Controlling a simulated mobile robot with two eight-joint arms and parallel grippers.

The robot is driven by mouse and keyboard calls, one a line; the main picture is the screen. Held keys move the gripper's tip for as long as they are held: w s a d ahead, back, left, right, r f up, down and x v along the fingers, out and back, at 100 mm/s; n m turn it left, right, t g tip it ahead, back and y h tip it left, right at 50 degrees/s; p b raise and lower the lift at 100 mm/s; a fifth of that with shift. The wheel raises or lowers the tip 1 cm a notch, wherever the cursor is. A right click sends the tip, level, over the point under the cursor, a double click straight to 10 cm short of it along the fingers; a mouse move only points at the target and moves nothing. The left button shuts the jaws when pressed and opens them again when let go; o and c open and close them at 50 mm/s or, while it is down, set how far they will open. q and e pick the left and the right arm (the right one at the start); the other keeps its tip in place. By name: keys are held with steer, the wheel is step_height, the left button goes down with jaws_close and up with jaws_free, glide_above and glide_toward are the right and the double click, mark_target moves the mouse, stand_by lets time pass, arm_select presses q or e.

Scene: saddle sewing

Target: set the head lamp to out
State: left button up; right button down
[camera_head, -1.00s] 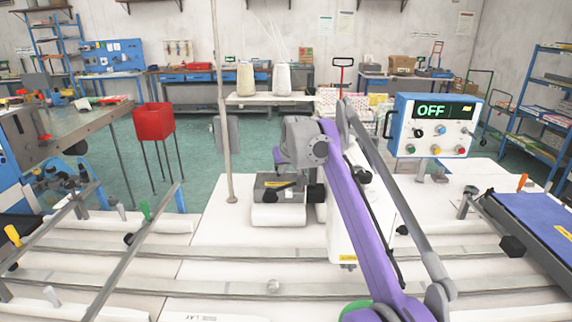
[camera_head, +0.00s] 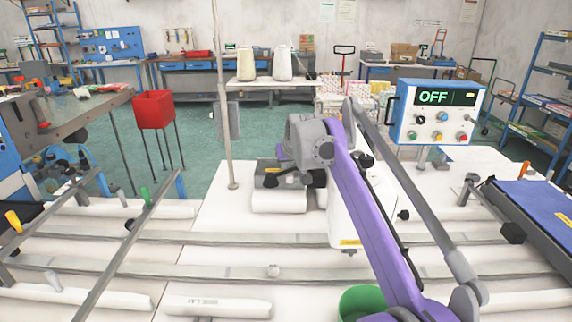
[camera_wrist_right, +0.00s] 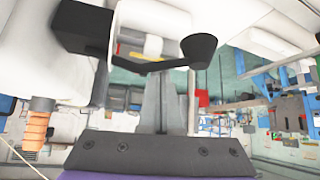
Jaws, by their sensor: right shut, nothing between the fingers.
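The white sewing machine (camera_head: 347,222) stands on the table, largely hidden behind my purple right arm in the head view. In the right wrist view, a black bracket with a rounded end piece (camera_wrist_right: 198,50) reaches out from a black block beside white machine housing. I cannot tell whether this is the head lamp, and no lit lamp is clear. My right gripper (camera_wrist_right: 161,98) is shut and empty, with its fingertips close below that black bracket; contact cannot be told. In the head view its fingers are not clear. My left gripper is out of view.
A control box (camera_head: 437,112) reading OFF, with knobs and coloured buttons, stands behind right. A thin upright pole (camera_head: 226,120) rises left of the machine. A green bin (camera_head: 362,299) is at the front. A blue-topped board (camera_head: 540,205) lies at the right. Metal rails cross the table.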

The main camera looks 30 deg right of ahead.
steer(key=shift+s+a, duration=0.25)
steer(key=shift+s, duration=0.55)
